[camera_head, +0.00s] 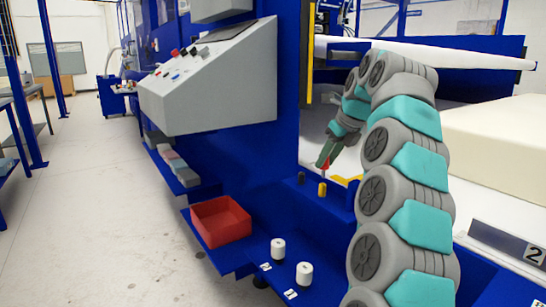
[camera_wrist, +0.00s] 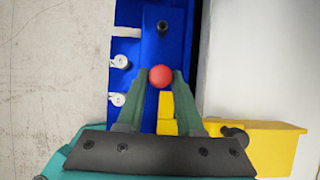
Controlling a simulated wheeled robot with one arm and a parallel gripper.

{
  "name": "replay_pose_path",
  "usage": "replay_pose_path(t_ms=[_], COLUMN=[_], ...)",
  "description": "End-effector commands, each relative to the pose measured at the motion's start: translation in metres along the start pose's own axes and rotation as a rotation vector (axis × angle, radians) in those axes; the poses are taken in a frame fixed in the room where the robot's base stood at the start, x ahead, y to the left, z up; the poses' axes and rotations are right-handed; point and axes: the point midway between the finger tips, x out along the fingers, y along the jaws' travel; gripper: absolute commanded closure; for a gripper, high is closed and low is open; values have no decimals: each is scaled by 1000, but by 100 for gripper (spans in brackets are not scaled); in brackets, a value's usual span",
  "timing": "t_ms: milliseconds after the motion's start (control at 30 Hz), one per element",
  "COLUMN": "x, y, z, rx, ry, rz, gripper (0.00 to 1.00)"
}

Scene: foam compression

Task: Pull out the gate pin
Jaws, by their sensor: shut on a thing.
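The gate pin shows a round red knob (camera_wrist: 161,76) in the wrist view, between the two green fingertips. My gripper (camera_wrist: 161,78) is shut on this knob. In the head view my gripper (camera_head: 324,160) is at the end of the arm, over the blue machine ledge, with the red knob (camera_head: 325,166) just below the fingers. A small yellow piece (camera_head: 322,189) stands below it. I cannot tell how far the pin's shaft sits in its hole.
A red bin (camera_head: 220,221) sits on the lower blue shelf, with two white spools (camera_head: 304,273) to its right. A grey control console (camera_head: 208,80) rises at the back left. A large cream foam block (camera_head: 500,150) lies at right. The floor at left is clear.

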Motion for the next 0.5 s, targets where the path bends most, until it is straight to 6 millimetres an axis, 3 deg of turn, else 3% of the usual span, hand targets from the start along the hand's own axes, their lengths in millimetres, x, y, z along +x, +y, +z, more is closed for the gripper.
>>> replay_pose_path(t_ms=[500], x=[-28], y=[-3], z=[13], rx=[7], ry=[-4], rz=[-6], gripper=[100])
